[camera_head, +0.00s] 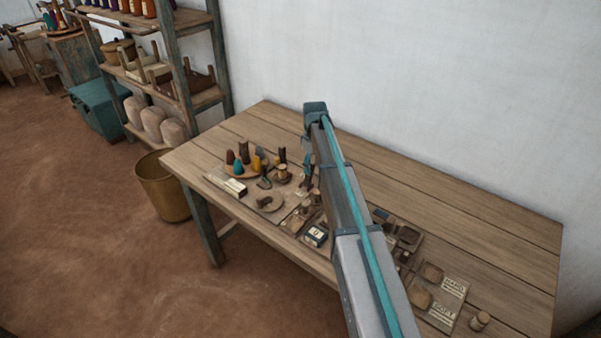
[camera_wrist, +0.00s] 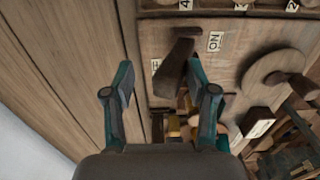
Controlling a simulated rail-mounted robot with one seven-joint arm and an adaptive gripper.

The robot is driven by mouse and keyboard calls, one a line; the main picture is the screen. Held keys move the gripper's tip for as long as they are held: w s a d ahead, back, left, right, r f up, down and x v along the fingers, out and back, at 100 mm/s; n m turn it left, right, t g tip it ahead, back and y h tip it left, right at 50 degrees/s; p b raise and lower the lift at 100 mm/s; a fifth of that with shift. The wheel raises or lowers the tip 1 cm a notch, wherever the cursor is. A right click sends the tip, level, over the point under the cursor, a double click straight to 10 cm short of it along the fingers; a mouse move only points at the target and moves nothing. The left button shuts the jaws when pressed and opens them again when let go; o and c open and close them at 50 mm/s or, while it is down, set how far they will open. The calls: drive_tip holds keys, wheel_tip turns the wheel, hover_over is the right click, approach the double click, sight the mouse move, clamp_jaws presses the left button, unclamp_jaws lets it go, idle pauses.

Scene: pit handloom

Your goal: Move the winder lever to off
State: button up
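The winder lever (camera_wrist: 174,68) is a dark brown wooden handle on a wooden board (camera_wrist: 236,60) in the wrist view. It leans with its upper end toward an ON label (camera_wrist: 214,41). A second label (camera_wrist: 155,66) left of the lever is partly covered and hard to read. My gripper (camera_wrist: 160,82) is open and empty, with teal fingers. The lever shows between the fingertips, closer to the right finger; I cannot tell whether they touch. In the head view my gripper (camera_head: 308,168) hangs over the table, partly behind my arm, and I cannot clearly pick out the lever.
A round wooden disc (camera_wrist: 272,72) with a peg is right of the lever. Coloured cones (camera_head: 240,165) stand on the left of the table (camera_head: 470,220). Boards with small parts line its front edge. The table's back strip is clear, with a white wall (camera_head: 420,80) behind.

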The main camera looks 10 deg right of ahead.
drive_tip(key=shift+w+d, duration=0.1)
idle(0.3)
drive_tip(key=shift+s, duration=0.2)
drive_tip(key=shift+o, duration=0.8)
drive_tip(key=shift+a, duration=0.2)
drive_tip(key=shift+r+p, duration=1.8)
drive_tip(key=shift+r, duration=1.45)
